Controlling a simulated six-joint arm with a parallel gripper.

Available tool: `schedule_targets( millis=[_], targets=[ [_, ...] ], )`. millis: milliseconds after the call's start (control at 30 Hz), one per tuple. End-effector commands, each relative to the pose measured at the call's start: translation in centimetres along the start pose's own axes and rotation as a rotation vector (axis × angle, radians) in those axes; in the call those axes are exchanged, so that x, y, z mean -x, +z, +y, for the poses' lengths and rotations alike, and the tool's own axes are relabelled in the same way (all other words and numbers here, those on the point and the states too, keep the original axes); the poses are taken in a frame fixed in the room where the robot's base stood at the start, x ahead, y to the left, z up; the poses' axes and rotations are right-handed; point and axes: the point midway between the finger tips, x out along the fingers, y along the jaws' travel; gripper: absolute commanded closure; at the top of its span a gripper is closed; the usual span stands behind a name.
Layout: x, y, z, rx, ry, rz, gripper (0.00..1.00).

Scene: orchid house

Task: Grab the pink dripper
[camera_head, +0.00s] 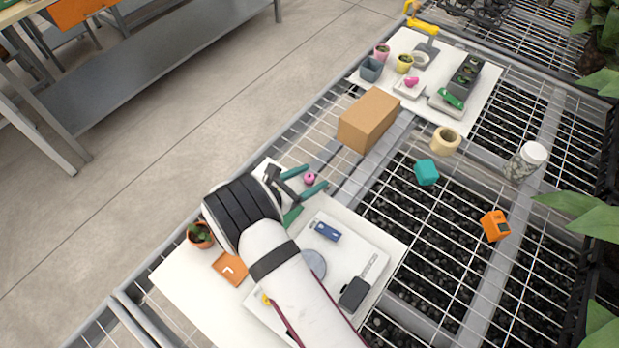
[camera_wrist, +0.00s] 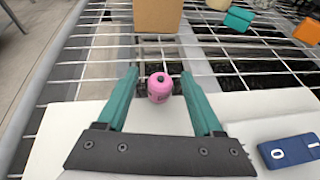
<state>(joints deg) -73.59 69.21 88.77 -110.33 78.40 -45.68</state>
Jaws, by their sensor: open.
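The pink dripper (camera_wrist: 159,90) is a small rounded pink piece with a short dark tip. In the wrist view it lies between the two green fingers of my gripper (camera_wrist: 159,74), near their tips, with a gap on each side. In the head view the dripper (camera_head: 310,178) also shows between the fingers of my gripper (camera_head: 317,176). My gripper is open and holds nothing. I cannot tell how far it is above or below the dripper.
A cardboard box (camera_head: 369,119) stands beyond the dripper on the wire bench. A blue numbered piece (camera_wrist: 290,149) lies right of my gripper. A teal block (camera_head: 426,172), tape roll (camera_head: 446,140) and orange device (camera_head: 495,226) sit farther right. A potted plant (camera_head: 200,235) stands left.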

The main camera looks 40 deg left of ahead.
Motion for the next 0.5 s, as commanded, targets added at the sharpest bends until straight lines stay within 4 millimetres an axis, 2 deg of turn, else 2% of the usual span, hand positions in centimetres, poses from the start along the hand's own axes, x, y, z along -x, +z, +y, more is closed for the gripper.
schedule_targets(
  millis=[33, 367, 400, 500],
  targets=[
    [0.02, 0.00, 0.00, 0.000, 0.000, 0.000, 0.37],
    [0.05, 0.00, 0.00, 0.000, 0.000, 0.000, 0.97],
    [0.05, 0.00, -0.01, 0.000, 0.000, 0.000, 1.00],
    [0.06, 0.00, 0.00, 0.000, 0.000, 0.000, 1.00]
  ],
)
